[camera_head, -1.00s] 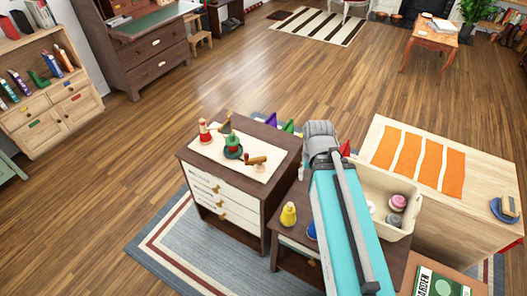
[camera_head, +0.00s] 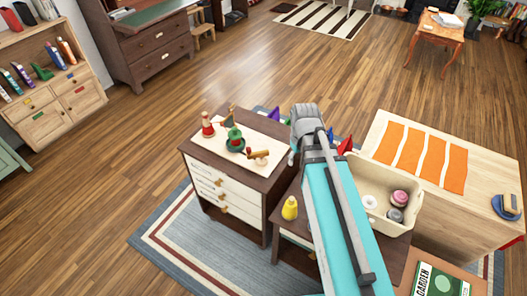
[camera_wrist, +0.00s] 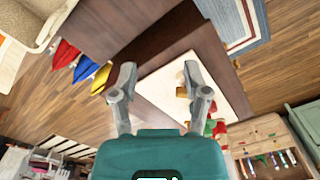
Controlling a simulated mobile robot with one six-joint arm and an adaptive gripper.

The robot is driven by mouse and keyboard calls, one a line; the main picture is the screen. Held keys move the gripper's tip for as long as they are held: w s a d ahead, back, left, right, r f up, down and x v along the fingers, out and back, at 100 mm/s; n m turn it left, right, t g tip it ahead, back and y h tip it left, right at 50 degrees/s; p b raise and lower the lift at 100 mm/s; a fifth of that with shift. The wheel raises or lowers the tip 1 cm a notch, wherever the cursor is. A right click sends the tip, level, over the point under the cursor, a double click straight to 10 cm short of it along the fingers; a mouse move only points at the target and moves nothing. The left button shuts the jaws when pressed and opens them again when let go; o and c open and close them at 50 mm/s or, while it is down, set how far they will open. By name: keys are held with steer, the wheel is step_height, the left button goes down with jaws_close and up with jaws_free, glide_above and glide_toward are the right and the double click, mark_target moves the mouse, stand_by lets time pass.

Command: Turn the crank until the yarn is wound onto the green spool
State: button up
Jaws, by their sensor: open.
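The green spool (camera_head: 235,143) stands on a pale mat (camera_head: 243,124) on top of a dark wooden drawer cabinet. A wooden crank handle (camera_head: 261,154) sticks out at its right front. A red-and-cream figure-like piece (camera_head: 207,125) stands to the left. Red and green parts (camera_wrist: 213,127) show beyond the right finger, which partly hides the pieces there. In the head view my arm hides most of the gripper. I cannot tell the yarn's state.
A cream bin (camera_head: 415,185) with round items stands right of my arm. A yellow bottle-like object (camera_head: 290,208) stands on a lower dark table. Red, blue and yellow pointed pieces (camera_wrist: 87,66) line up near the cabinet edge. Wooden floor is open behind the cabinet.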

steer(key=w+a+n, duration=0.5)
steer(key=w+n, duration=0.2)
steer(key=r+n+p, duration=0.2)
steer(key=n, duration=0.7)
glide_above(262, 152)
steer(key=shift+f, duration=0.1)
steer(key=shift+f+b, duration=0.2)
steer(key=shift+b, duration=0.2)
step_height(262, 152, down, 13)
steer(key=b, duration=1.3)
steer(key=shift+f, duration=0.2)
